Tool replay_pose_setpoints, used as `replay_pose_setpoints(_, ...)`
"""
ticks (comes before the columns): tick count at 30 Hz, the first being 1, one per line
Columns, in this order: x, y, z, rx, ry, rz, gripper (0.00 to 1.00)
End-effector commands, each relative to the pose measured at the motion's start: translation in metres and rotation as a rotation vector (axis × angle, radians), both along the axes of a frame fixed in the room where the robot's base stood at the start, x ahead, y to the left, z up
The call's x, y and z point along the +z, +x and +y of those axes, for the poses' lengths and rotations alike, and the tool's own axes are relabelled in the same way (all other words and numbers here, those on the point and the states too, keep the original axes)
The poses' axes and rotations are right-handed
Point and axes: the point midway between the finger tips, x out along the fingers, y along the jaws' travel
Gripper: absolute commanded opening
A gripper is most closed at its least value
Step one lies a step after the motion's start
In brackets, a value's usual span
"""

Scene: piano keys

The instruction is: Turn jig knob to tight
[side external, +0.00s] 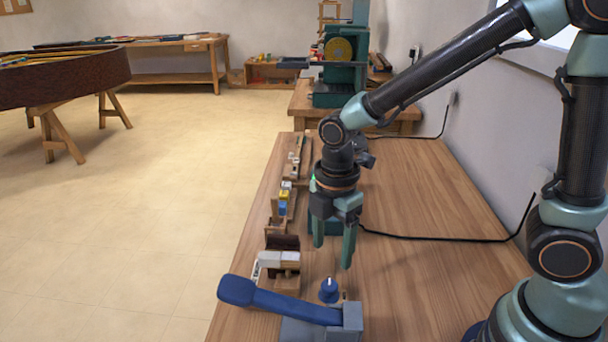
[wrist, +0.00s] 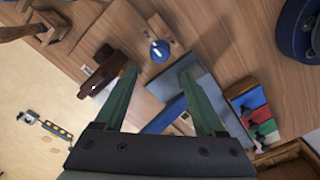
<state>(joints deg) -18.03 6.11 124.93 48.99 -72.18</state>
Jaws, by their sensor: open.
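The jig knob (side external: 328,290) is small, round and blue with a white mark on top. It stands upright on the wooden bench, beside the grey block of a blue lever (side external: 275,305). In the wrist view the knob (wrist: 160,51) shows just beyond the fingertips, between their lines. My gripper (side external: 332,257) hangs pointing down above the knob, fingers spread and empty, apart from it. Both green fingers show in the wrist view (wrist: 158,73). I cannot read any tight or loose marking.
The lever lies low in front of the knob, its grey base (side external: 345,322) close by. A brown wooden block with pale pieces (side external: 282,260) stands left of it. Coloured parts (wrist: 252,107) sit in a tray. Bench to the right is mostly clear, with a black cable (side external: 430,238).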

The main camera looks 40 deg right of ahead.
Motion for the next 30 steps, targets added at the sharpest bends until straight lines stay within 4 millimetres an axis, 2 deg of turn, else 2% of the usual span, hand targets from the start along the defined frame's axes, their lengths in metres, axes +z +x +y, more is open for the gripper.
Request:
replay_pose_setpoints(6,-0.044,-0.002,-0.001,-0.002,-0.002,0.007,0.72)
replay_pose_setpoints(12,-0.074,-0.001,-0.001,-0.003,-0.002,0.005,0.72)
replay_pose_setpoints(19,-0.089,-0.001,-0.001,-0.003,-0.001,0.002,0.72)
replay_pose_setpoints(29,-0.091,0.000,0.000,-0.003,0.000,-0.001,0.72)
replay_pose_setpoints(30,-0.091,0.000,0.000,-0.003,0.000,-0.001,0.56)
